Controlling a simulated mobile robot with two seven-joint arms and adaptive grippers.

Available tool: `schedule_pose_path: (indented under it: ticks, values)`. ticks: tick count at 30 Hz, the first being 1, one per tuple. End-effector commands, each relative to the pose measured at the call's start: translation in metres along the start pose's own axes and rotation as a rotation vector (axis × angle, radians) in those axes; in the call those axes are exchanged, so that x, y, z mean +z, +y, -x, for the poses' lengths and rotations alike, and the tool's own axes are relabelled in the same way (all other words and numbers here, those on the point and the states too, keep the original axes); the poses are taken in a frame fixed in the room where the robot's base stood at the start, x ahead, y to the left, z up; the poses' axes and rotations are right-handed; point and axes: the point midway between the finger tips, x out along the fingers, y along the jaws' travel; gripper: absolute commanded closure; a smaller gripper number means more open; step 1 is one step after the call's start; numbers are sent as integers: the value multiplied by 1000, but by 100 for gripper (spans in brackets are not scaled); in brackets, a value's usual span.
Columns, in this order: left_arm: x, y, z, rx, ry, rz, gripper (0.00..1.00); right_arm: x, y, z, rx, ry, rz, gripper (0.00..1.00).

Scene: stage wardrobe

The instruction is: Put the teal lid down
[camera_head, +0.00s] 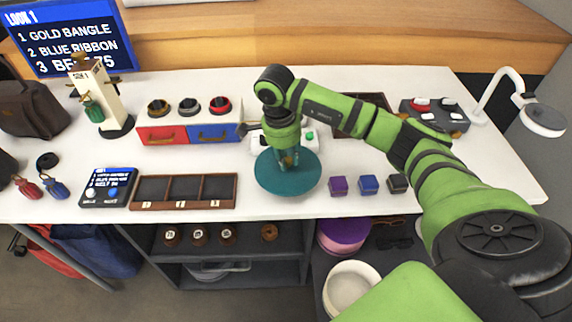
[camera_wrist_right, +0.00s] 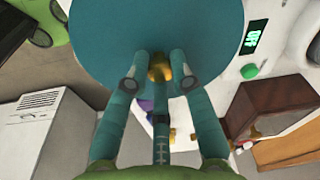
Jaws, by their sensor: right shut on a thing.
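The teal lid (camera_head: 264,183) is a round disc at the middle of the white table, near its front edge. My right gripper (camera_head: 288,160) comes down over it from above. In the right wrist view the lid (camera_wrist_right: 120,40) spreads across the top, and my right gripper (camera_wrist_right: 160,80) is shut on its gold knob (camera_wrist_right: 160,66). The lid looks about level. I cannot tell whether its underside touches the table or is a little above it. My left gripper is not in view.
A three-part wooden tray (camera_head: 185,205) lies left of the lid. Purple (camera_head: 338,186), blue (camera_head: 369,184) and black (camera_head: 397,183) cubes stand to its right. A white device (camera_head: 265,143) is behind it. A red-and-blue drawer unit (camera_head: 190,134) stands back left.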

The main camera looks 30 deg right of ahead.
Motion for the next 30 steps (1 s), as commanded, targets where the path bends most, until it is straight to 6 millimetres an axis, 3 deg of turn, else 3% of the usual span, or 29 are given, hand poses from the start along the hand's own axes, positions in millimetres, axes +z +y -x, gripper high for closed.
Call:
schedule_pose_path:
  ticks: [12, 22, 23, 24, 30]
  values:
    - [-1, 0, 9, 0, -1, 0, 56, 7, -1, -41, 1, 0, 1, 100]
    - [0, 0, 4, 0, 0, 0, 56, 7, -2, -46, -2, 1, 1, 100]
    - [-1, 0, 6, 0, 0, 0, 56, 7, -2, -44, -2, 1, 1, 64]
    - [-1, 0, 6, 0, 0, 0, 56, 7, -2, -44, -1, 1, 1, 53]
    - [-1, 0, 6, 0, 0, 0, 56, 7, -2, -43, -1, 1, 1, 53]
